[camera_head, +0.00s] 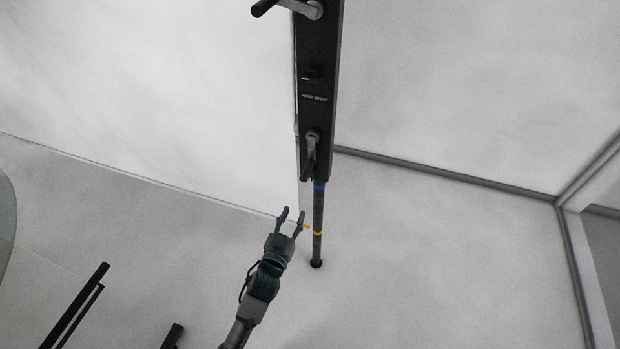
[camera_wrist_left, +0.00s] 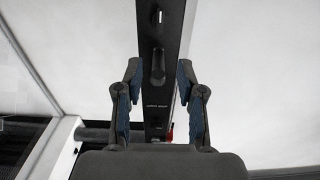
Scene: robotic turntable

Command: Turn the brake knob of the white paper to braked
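The white paper (camera_head: 150,85) is a large pale sheet left of a black upright panel (camera_head: 318,120). A printed label is too small to read. My left gripper (camera_head: 292,214) is open and empty, below and left of the lower lever. In the left wrist view, my open left gripper (camera_wrist_left: 160,95) frames the panel (camera_wrist_left: 160,30) and a dark lever knob (camera_wrist_left: 158,66), with no finger contact visible. Which knob is the brake is unclear.
Another lever (camera_head: 305,8) sits at the panel's top. A thin black pole (camera_head: 317,210) with blue and yellow bands runs below the panel. Grey frame bars (camera_head: 450,174) edge the right wall. Dark bars (camera_head: 75,305) stand at lower left. Pale floor lies open at the lower right.

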